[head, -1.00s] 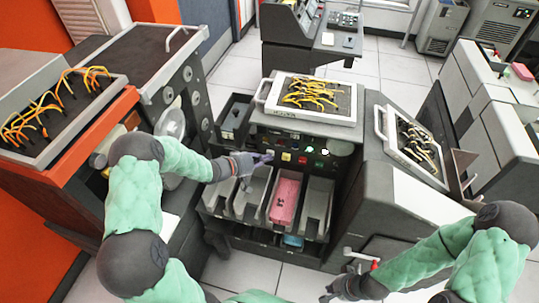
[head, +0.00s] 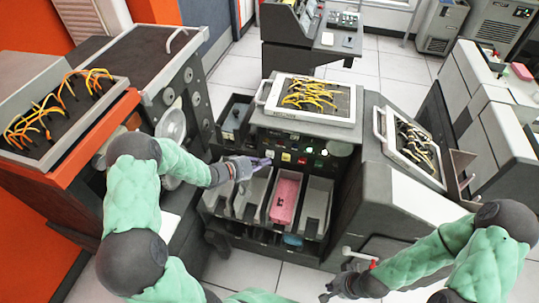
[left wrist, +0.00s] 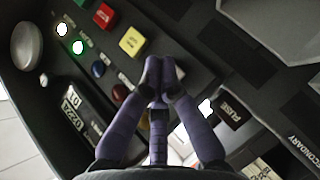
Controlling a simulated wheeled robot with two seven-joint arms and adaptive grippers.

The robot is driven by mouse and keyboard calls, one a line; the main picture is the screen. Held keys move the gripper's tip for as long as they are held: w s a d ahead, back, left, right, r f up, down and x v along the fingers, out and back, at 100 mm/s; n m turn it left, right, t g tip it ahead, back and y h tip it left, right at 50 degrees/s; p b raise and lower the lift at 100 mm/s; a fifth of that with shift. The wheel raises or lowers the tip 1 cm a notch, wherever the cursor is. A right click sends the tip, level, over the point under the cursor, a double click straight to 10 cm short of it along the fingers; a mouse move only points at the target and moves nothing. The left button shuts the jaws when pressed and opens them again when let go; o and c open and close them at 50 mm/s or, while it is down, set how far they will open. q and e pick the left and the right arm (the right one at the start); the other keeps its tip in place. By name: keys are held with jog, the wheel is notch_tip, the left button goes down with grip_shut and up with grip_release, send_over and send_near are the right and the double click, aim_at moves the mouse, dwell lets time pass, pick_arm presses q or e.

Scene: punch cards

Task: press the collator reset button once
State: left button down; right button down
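The collator (head: 330,122) is the dark machine in the middle of the head view, with a front panel of buttons and lights. In the left wrist view the panel shows a square yellow button (left wrist: 131,41), a square red button (left wrist: 104,15), a small blue button (left wrist: 98,68) and a lit green light (left wrist: 79,47). I cannot read which one is the reset.
Card bins sit under the panel, one holding pink cards (head: 285,197). A crank with a red knob (head: 373,264) is near my right gripper. Wired plugboards (head: 312,97) top the machine. An orange-edged cabinet (head: 110,120) stands at left.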

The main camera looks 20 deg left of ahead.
pick_arm(q)
jog(key=shift+s, duration=0.1)
jog(key=s, duration=0.1)
jog(key=s+p, duration=0.1)
jog(key=s, duration=0.1)
jog(key=s+p, duration=0.1)
jog(key=shift+s+d, duration=0.3)
jog(key=shift+s, duration=0.1)
dwell(0.8)
